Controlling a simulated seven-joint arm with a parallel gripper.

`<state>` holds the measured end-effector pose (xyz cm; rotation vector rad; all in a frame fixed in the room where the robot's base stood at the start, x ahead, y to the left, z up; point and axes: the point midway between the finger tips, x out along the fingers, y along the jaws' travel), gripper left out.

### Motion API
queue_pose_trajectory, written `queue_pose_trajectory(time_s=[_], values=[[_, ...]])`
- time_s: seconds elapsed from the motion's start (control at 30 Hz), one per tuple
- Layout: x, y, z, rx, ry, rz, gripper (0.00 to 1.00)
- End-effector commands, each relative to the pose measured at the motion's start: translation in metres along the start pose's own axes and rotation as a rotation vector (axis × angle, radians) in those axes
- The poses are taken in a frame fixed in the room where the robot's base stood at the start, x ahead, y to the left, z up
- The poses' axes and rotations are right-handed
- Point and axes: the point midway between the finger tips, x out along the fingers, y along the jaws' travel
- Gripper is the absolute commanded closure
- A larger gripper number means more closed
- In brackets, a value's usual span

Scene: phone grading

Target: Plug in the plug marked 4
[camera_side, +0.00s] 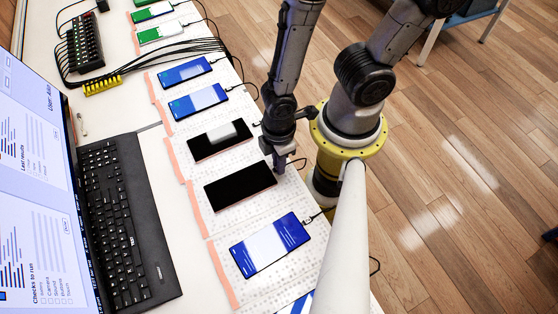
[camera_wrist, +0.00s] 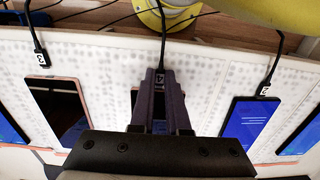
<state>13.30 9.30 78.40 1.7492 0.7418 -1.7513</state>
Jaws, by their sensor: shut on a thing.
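My gripper (camera_side: 278,166) is at the right end of a black phone (camera_side: 240,186) with a dark screen. In the wrist view my gripper (camera_wrist: 160,105) is shut on the plug marked 4 (camera_wrist: 160,78), and its black cable (camera_wrist: 163,35) runs up out of the fingers. The plug's tip and most of the phone there are hidden behind the fingers and the gripper body. I cannot tell whether the tip is in the phone's port. In the side view the plug is too small and covered to make out.
A dark phone (camera_wrist: 62,108) with its own plug (camera_wrist: 41,60) lies left in the wrist view. A blue-screen phone (camera_wrist: 248,122) with a plug (camera_wrist: 265,89) lies right. More phones lie in the row. A laptop (camera_side: 120,220) and a black hub (camera_side: 85,42) stand left.

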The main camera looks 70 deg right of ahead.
Motion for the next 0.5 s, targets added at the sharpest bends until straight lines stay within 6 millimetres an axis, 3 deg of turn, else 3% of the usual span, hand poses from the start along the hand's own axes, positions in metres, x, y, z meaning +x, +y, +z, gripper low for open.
queue_pose_trajectory(time_s=[0.1,0.13,0.3,0.5], values=[[-0.0001,0.0000,-0.0010,0.000,0.000,0.000,1.00],[-0.0001,0.0000,-0.0010,0.000,0.000,0.000,0.84],[-0.0001,0.0000,-0.0010,0.000,0.001,0.000,0.54],[-0.0001,0.0000,-0.0009,0.000,0.000,0.000,0.51]])
